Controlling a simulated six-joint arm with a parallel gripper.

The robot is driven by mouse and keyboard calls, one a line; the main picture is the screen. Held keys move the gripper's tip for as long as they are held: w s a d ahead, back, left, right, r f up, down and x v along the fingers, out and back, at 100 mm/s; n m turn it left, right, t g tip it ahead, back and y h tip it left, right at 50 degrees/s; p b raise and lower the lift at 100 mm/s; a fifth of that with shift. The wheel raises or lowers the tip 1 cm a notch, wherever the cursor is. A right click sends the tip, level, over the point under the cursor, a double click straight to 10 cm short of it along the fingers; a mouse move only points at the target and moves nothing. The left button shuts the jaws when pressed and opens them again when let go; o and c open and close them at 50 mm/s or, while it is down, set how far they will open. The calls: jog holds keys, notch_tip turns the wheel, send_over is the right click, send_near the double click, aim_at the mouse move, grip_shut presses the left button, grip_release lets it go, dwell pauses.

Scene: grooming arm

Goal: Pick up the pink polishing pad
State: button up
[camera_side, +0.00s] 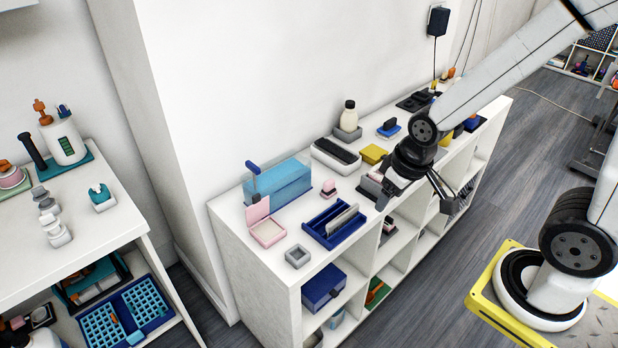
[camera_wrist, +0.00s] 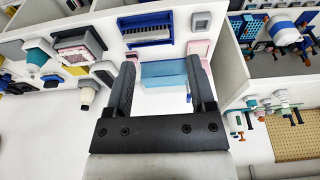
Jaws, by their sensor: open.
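A small pink block (camera_side: 329,187) with a dark base, which looks like the polishing pad, sits on the white shelf top in the side view, just right of the clear blue box. In the wrist view a small patch beside the left finger may be it, but I cannot tell. My gripper (camera_side: 414,188) hangs above the shelf's front edge, to the right of the pink block and apart from it. In the wrist view my gripper (camera_wrist: 160,68) has its two fingers spread, with nothing held between them.
An open pink case (camera_side: 268,232), a navy tray (camera_side: 333,224) and a grey square dish (camera_side: 297,256) lie nearby. A black-topped white tray (camera_side: 336,156) and a yellow block (camera_side: 374,154) stand to the right.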

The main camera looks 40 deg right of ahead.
jog(key=m+g, duration=0.2)
jog(key=m, duration=1.5)
send_over(330, 180)
jog(key=f, duration=1.3)
jog(key=shift+s+a, duration=0.2)
jog(key=shift+w+d+f+m+g, duration=0.25)
jog(key=shift+d+f+m+g, duration=0.1)
jog(key=shift+f+m, duration=0.2)
jog(key=shift+f, duration=0.1)
jog(key=shift+f, duration=1.2)
jog(key=shift+f, duration=0.1)
